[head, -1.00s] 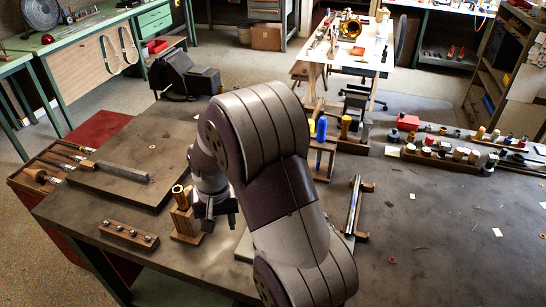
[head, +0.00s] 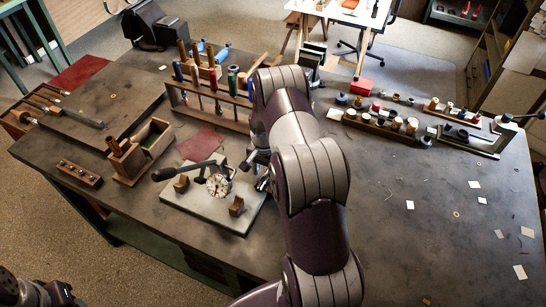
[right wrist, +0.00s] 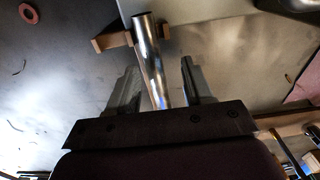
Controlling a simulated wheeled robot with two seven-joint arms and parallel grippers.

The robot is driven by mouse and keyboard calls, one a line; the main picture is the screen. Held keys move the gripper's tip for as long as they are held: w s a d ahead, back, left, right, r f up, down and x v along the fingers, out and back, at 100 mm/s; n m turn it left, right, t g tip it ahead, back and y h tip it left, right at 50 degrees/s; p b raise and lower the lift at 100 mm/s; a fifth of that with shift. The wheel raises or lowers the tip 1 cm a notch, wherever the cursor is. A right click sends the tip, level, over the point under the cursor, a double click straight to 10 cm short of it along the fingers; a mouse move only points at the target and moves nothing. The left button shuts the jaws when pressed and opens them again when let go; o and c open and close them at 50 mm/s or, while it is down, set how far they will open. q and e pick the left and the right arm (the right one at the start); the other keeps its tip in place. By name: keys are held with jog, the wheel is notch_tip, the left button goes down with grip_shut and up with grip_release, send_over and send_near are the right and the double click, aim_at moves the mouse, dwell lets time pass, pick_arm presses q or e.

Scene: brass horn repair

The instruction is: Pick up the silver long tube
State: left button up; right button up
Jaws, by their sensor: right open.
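The silver long tube (right wrist: 150,55) shows in the right wrist view, shiny and pointing away from my wrist. Its far end lies at a wooden support (right wrist: 112,41). My right gripper (right wrist: 158,82) is open, with one finger on each side of the tube and visible gaps between. The tube's near end is hidden behind the gripper body. In the head view my right gripper (head: 260,174) is low at the right edge of a grey plate, and my arm hides the tube. Part of my left arm (head: 38,290) shows at the lower left; its jaws are unclear.
The grey plate (head: 190,205) carries a dial gauge (head: 217,185) and wooden blocks. A tool rack (head: 210,98) stands behind, with a wooden box (head: 152,142) to the left. A row of small parts (head: 385,127) lies at the back right.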

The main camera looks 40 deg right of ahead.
jog(key=shift+s+d, duration=0.15)
jog(key=shift+s, duration=0.2)
jog(key=shift+c, duration=1.2)
jog(key=c, duration=0.5)
jog(key=shift+w, duration=0.15)
grip_shut()
jog(key=shift+r, duration=0.1)
